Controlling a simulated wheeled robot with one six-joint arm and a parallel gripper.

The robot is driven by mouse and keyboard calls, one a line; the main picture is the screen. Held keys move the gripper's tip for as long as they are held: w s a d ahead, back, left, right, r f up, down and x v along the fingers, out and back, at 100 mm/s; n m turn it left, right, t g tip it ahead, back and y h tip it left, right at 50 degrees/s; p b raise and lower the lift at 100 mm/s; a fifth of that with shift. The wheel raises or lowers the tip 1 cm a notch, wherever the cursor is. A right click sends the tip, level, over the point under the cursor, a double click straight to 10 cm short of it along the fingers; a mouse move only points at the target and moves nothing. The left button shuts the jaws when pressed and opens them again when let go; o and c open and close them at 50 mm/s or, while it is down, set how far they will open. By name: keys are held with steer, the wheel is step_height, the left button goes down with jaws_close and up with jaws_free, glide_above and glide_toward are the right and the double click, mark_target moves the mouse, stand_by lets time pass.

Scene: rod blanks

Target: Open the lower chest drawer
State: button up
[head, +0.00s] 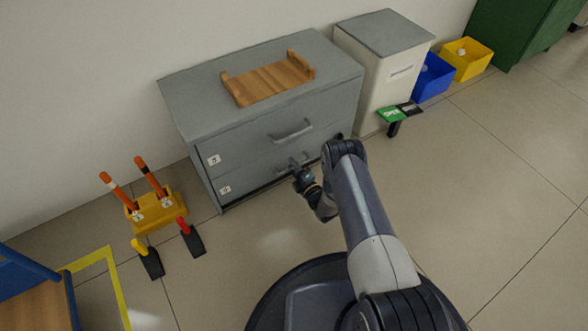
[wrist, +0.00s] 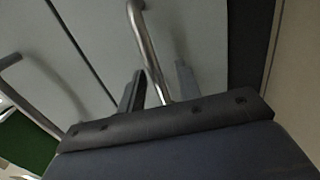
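The grey chest (head: 262,130) stands against the wall with two drawers, each with a bar handle. The lower drawer (head: 245,182) looks shut. Its handle (head: 283,163) is partly hidden by my gripper (head: 300,172), which is at the lower drawer's front. In the wrist view the lower handle (wrist: 149,45) runs between the two fingers of my gripper (wrist: 160,82), with a gap showing beside the bar. The fingers look open around it. The upper drawer's handle (head: 291,132) is free; it also shows at the left of the wrist view (wrist: 35,95).
A wooden tray (head: 268,82) lies on the chest. A white cabinet (head: 385,75), a green sign (head: 392,114) on a stand, and blue (head: 432,77) and yellow (head: 467,60) bins stand right. A yellow rack (head: 158,211) with orange-handled tools stands left. The floor before the chest is clear.

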steer(key=shift+c, duration=0.2)
jaws_close()
stand_by(0.5)
